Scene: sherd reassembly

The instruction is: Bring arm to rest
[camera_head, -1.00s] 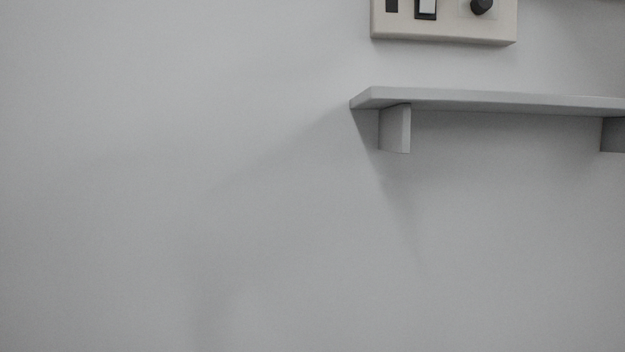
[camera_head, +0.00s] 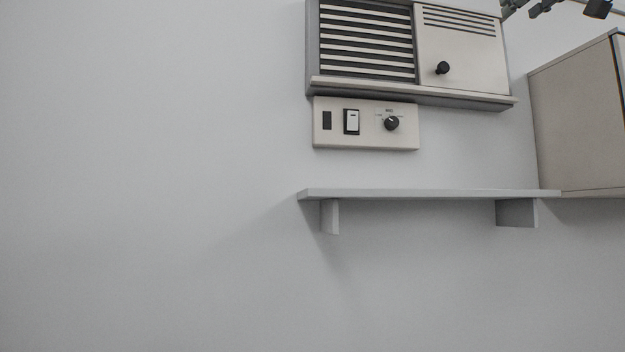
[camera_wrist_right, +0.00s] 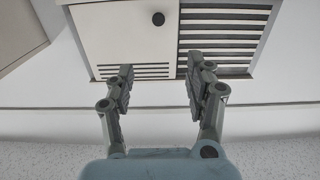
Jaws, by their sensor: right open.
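My right gripper (camera_head: 524,9) shows only in part at the top right of the head view, by the top right corner of the vent unit. In the right wrist view my right gripper (camera_wrist_right: 160,87) has its two fingers spread well apart with nothing between them. The fingers point towards the vent unit (camera_wrist_right: 125,35), which appears upside down there. My left gripper is in neither view.
The vent unit (camera_head: 462,52) has dark louvres and a black knob. A switch panel (camera_head: 365,138) is below it, and an empty grey shelf (camera_head: 430,194) lower still. A beige cabinet (camera_head: 575,125) is at right. The wall at left is bare.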

